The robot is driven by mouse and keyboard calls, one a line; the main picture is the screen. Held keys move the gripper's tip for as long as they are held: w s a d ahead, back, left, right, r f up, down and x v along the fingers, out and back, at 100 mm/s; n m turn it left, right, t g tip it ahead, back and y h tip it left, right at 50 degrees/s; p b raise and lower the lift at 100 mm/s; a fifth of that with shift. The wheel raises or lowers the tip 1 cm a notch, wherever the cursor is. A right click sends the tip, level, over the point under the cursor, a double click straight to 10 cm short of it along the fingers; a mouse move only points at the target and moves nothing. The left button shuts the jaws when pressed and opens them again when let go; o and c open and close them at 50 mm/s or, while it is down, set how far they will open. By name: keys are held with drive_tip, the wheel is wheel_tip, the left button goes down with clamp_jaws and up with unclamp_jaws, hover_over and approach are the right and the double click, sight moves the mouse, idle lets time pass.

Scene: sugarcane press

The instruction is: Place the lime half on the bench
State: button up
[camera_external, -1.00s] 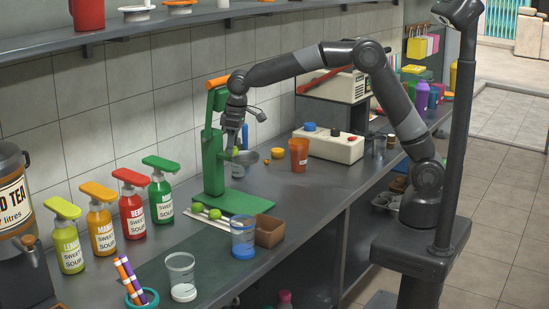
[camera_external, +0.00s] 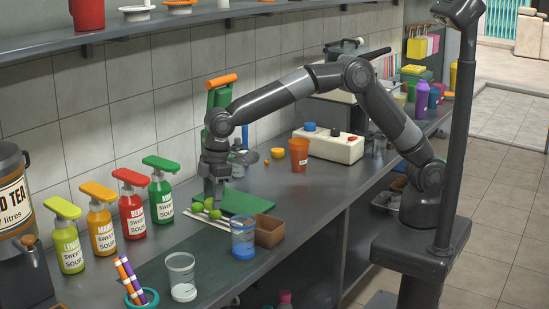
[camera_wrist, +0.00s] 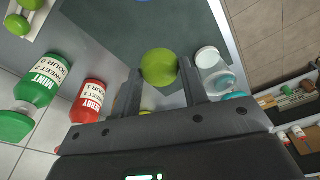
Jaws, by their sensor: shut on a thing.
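My gripper (camera_external: 212,203) is shut on a green lime half (camera_wrist: 159,67), which shows between the fingertips in the wrist view. In the external view, my gripper points down, low over the bench (camera_external: 290,195) in front of the green press (camera_external: 238,200). Green pieces cluster at its tips there, and I cannot tell clearly which is the held half. Two other limes (camera_wrist: 17,24) sit on a white board at the top left of the wrist view. Whether the held half touches the bench is not clear.
Green (camera_external: 161,193) and red (camera_external: 132,205) syrup bottles stand to the left. A blue-based cup (camera_external: 243,238), a brown box (camera_external: 270,230) and a clear cup (camera_external: 182,275) stand nearer the front. An orange cup (camera_external: 299,155) stands to the right.

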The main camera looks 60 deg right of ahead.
sight(215, 261)
wheel_tip(215, 261, down, 18)
idle(0.6)
drive_tip(key=o, duration=1)
drive_tip(key=shift+f, duration=0.15)
drive_tip(key=shift+c, duration=0.2)
wheel_tip(215, 261, up, 12)
drive_tip(key=d, duration=0.1)
drive_tip(key=shift+s+d, duration=0.35)
